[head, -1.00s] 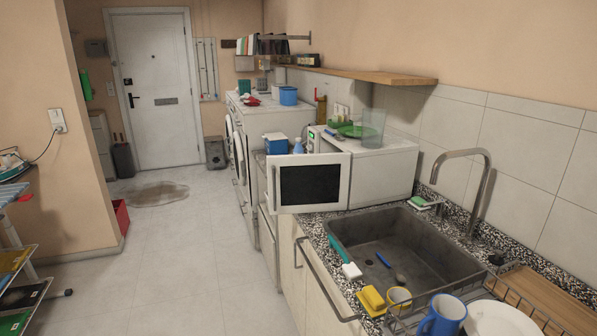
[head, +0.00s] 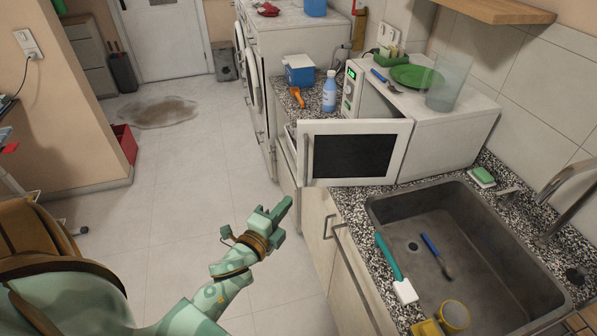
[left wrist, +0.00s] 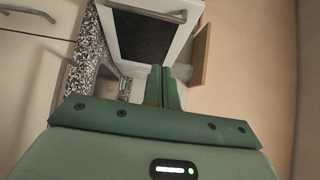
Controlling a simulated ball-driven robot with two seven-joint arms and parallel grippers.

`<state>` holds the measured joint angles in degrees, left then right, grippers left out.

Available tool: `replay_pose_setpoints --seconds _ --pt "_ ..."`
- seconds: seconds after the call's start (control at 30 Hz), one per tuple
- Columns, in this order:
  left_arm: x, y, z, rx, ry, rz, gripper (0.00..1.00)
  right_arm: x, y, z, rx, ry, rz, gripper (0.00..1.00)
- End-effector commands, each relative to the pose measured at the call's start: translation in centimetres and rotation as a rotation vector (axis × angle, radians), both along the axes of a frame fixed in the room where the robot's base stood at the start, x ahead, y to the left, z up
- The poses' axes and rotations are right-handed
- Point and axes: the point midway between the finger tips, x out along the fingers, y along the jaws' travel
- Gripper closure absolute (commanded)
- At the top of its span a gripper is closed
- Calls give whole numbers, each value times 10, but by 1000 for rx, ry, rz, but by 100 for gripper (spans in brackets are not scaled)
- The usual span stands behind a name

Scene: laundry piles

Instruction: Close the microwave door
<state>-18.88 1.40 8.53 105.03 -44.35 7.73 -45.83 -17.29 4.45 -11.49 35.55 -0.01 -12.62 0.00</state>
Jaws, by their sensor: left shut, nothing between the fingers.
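The white microwave (head: 445,125) stands on the counter behind the sink. Its door (head: 352,152), white with a dark window, is open and swung out toward me. The door also shows in the left wrist view (left wrist: 143,38), upper middle. My left gripper (head: 283,208) is in front of the counter edge, below and to the left of the door, apart from it in the head view. Its green fingers (left wrist: 162,85) are shut and empty. My right gripper is in neither view.
A sink (head: 465,250) with a blue utensil is at the right. A teal-handled brush (head: 390,262) lies at its left edge. A blue bottle (head: 329,92) and blue box (head: 300,70) stand behind the door. A green plate (head: 413,76) and clear container (head: 449,84) sit on the microwave.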

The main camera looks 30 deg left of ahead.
Motion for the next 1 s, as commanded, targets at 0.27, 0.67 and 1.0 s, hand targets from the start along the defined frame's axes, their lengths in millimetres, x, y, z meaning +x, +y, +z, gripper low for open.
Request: replay_pose_setpoints --seconds 0.27,0.67,1.0 --pt "55 3 0 -4 0 0 100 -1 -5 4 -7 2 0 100" --pt "111 28 -2 -5 4 0 100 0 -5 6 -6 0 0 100" --pt "117 34 -2 -6 5 0 100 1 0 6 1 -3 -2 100"
